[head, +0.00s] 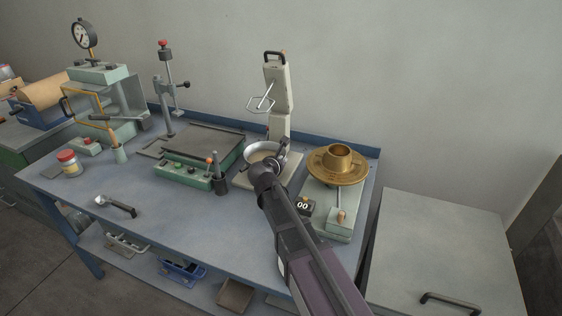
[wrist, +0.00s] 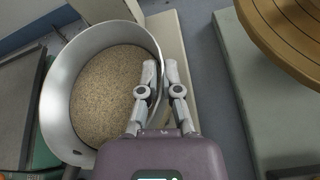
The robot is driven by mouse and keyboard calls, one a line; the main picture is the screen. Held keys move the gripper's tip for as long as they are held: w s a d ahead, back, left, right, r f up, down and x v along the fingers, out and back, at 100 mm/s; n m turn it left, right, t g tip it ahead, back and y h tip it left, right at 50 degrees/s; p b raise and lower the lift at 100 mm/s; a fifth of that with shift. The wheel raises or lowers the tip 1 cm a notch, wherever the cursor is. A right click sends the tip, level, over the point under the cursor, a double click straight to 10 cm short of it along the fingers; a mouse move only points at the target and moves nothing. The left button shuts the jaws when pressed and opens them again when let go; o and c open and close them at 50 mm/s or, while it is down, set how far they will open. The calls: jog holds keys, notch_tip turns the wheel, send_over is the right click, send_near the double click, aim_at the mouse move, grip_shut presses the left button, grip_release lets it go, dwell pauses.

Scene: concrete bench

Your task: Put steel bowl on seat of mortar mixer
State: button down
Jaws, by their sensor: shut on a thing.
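The steel bowl (head: 249,159) is round and upright, with pale sandy material inside. It also shows in the wrist view (wrist: 55,104). My gripper (head: 279,150) is shut on the bowl's right wall, one finger inside and one outside, as the wrist view shows (wrist: 160,74). The mortar mixer (head: 278,88) is a pale column with a wire paddle. Its pale base (head: 247,182) lies under the bowl, and its edge shows right of the bowl in the wrist view (wrist: 169,32). The bowl hides the seat. I cannot tell whether the bowl touches it.
A green-based device with a brass flow table (head: 350,176) stands close on the right. A green machine with a flat plate (head: 201,143) is on the left. The bench (head: 165,240) is clear at front.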

jog(key=c, duration=0.8)
grip_release()
jog(key=shift+r, duration=0.1)
jog(key=p+v, duration=0.4)
jog(key=v, duration=0.8)
jog(key=shift+p, duration=0.4)
